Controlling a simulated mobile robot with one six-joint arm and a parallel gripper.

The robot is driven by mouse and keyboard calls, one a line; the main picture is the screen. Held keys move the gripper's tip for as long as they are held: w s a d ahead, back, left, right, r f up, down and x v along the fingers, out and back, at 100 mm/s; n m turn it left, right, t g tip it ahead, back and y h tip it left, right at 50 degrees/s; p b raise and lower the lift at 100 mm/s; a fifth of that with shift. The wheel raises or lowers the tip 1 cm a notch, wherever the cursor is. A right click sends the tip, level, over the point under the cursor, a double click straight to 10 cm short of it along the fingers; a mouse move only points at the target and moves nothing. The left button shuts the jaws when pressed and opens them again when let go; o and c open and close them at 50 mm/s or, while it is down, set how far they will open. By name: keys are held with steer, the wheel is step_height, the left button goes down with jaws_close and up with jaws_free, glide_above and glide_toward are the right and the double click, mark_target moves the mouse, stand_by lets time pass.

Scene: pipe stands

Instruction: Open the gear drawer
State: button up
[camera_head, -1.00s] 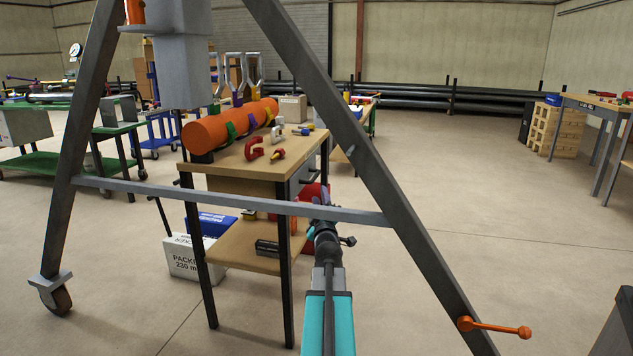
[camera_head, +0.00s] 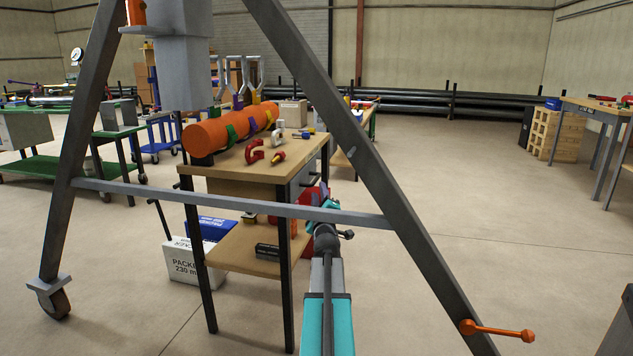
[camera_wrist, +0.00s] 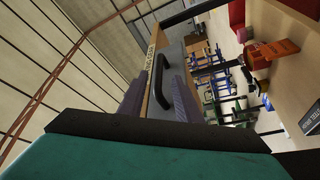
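The gear drawer (camera_wrist: 175,62) shows in the wrist view as a grey front with a black bar handle (camera_wrist: 158,84). In the head view its grey front (camera_head: 304,177) is on the right end of the wooden workbench, seen at a steep angle. It looks shut. My gripper (camera_wrist: 160,88) is open, with one purple ribbed finger on each side of the handle in the picture. I cannot tell whether the fingers touch it. In the head view my gripper (camera_head: 321,197) is beside the drawer, partly hidden by the grey crossbar.
A grey A-frame (camera_head: 235,198) stands between the head camera and the workbench (camera_head: 220,172). A lower shelf (camera_head: 240,258) and boxes are below.

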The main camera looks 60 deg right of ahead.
mark_target(317, 176)
steer(key=shift+b+x, duration=1.1)
steer(key=shift+x, duration=3.65)
jaws_close()
